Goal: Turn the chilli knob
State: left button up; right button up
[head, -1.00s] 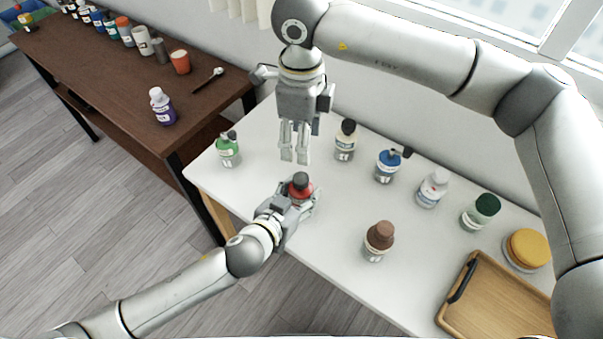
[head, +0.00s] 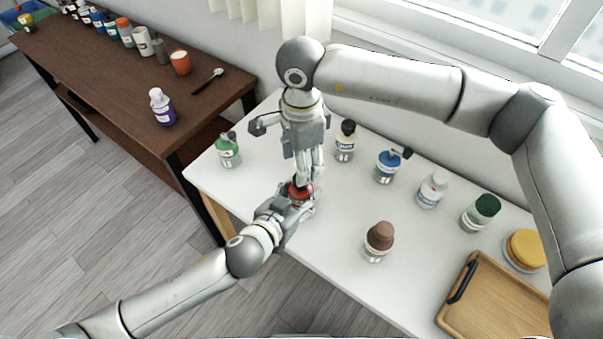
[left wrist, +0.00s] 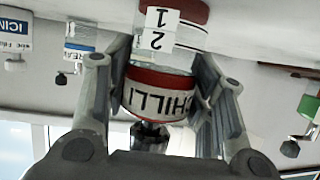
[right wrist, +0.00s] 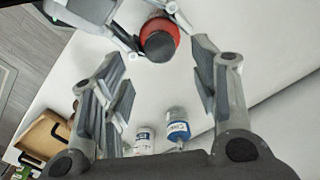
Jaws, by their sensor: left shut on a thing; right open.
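My right gripper (head: 309,182) comes down from above, right over the bottle. In the right wrist view its fingers are open, and the bottle's dark round knob (right wrist: 158,46) lies between their tips with gaps on both sides. In the head view the right fingers mostly hide the knob.
A green bottle (head: 228,152) stands to the left. Cream (head: 345,143), blue (head: 388,167), white (head: 431,192) and dark green bottles (head: 480,214) line the back; a brown-capped one (head: 378,243) is in front. A wooden tray (head: 490,310) lies at the right.

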jog(key=shift+f, duration=2.75)
jog(key=c, duration=1.1)
jog(key=shift+o, duration=0.2)
jog(key=shift+m, duration=2.9)
jog(key=o, duration=1.1)
jog(key=shift+c, duration=0.2)
notch_tip(320, 180, up, 12)
